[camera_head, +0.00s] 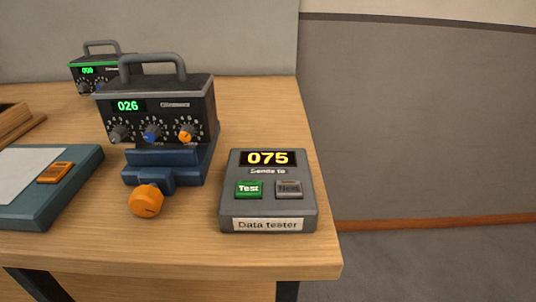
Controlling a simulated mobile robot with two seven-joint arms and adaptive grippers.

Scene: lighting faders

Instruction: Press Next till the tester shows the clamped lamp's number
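The grey data tester (229,210) lies at the right front of the wooden table, labelled "Data tester". Its display (268,158) reads 075 in yellow, above the words "Sends to". It has a green Test button (248,190) on the left and a grey button (288,189), whose lettering is blurred, on the right. A black lamp box (195,105) with a handle sits in a blue clamp (150,178) left of the tester; its green display (128,106) reads 026. The clamp has an orange knob (146,201) in front. Neither gripper is in view.
A second black box (88,71) with a green display, its digits hard to read, stands at the back left. A blue-grey board (80,190) with a white sheet and an orange clip lies at left, near a wooden tray (22,131). The table's right edge is close to the tester.

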